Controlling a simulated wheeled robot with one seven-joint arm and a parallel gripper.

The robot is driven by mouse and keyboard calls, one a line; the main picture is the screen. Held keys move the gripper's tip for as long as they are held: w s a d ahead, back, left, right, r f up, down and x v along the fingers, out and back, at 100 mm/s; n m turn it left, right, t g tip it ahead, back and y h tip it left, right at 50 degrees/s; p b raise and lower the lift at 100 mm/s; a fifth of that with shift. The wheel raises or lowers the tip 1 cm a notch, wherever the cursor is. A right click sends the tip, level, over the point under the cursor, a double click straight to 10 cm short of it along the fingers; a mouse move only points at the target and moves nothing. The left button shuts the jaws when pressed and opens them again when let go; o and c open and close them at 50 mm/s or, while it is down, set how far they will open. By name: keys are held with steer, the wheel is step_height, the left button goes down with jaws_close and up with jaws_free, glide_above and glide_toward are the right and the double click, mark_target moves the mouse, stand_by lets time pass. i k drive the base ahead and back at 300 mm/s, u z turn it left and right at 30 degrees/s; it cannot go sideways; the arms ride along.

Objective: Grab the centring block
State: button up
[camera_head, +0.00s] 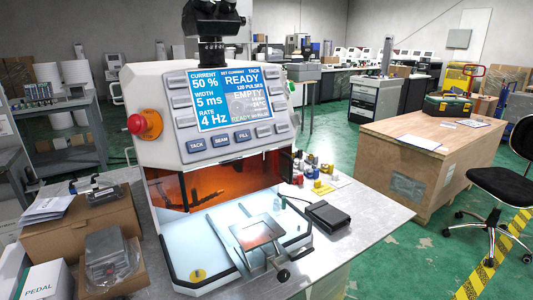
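No object can be surely told as the centring block. A square metal plate fixture (258,232) sits on the white bed of a welding machine (160,88), below its orange window. A small greenish cylindrical part (282,203) stands on the bed behind the plate. Several small coloured parts (322,186), yellow, blue, red and white, sit on the bench right of the machine; they are too small to tell apart. My gripper is not in view.
The metal bench (372,215) has bare room at right, beside a black pedal-like box (327,215). Cardboard boxes (85,232) crowd the bench's left. A wooden crate (415,160) and a black chair (500,190) stand to the right on green floor.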

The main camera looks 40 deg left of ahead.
mark_target(299, 154)
steer(key=u, duration=0.6)
steer(key=i, duration=0.9)
steer(key=k, duration=0.75)
steer(key=z, duration=1)
steer(key=k, duration=0.6)
steer(key=z, duration=0.4)
steer(key=i, duration=2)
steer(key=u, duration=0.35)
steer(key=i, duration=1.15)
steer(key=u, duration=0.15)
